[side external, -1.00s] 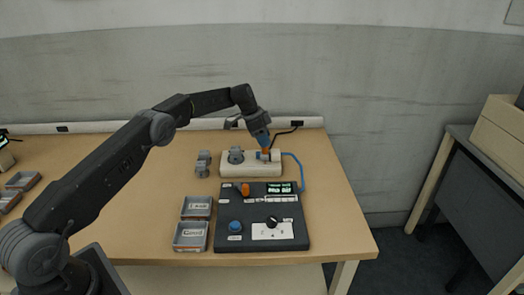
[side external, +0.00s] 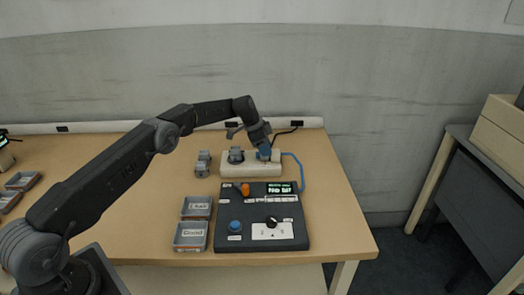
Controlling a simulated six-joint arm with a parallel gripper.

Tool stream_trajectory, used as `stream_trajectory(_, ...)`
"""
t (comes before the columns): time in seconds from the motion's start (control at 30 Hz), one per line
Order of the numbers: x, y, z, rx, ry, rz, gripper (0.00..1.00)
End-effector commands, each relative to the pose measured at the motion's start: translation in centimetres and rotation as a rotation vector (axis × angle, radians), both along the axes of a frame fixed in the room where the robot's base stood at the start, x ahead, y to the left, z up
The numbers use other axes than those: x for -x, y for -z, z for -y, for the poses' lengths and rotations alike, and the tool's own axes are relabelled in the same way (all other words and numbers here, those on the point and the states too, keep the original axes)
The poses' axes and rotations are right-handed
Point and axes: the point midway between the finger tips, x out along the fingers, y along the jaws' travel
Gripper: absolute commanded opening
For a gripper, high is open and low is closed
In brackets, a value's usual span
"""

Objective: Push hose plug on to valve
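A grey valve (side external: 236,156) stands on the left part of the cream fixture block (side external: 240,170). A blue hose (side external: 301,172) curves from the block's right part down to the right side of the dark control panel. My gripper (side external: 263,154) points down over the right part of the block, at the hose's upper end and to the right of the valve. The hose plug cannot be told apart from the fingertips at this size. Whether the fingers are open or closed on it is unclear.
The control panel (side external: 225,210) has an orange lever (side external: 245,189), a blue button (side external: 236,226), a black knob (side external: 272,222) and a lit green display (side external: 280,187). Two grey trays (side external: 191,237) sit left of it.

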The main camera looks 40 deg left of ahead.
Motion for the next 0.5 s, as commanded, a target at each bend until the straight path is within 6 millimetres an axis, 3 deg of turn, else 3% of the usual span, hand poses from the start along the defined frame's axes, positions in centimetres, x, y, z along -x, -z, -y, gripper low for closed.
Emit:
stream_trajectory(0.2, 0.0, -0.01, -0.02, 0.0, 0.0, 0.0, 0.21)
stream_trajectory(0.5, 0.64, -0.07, -0.78, 0.001, -0.002, -0.001, 0.2)
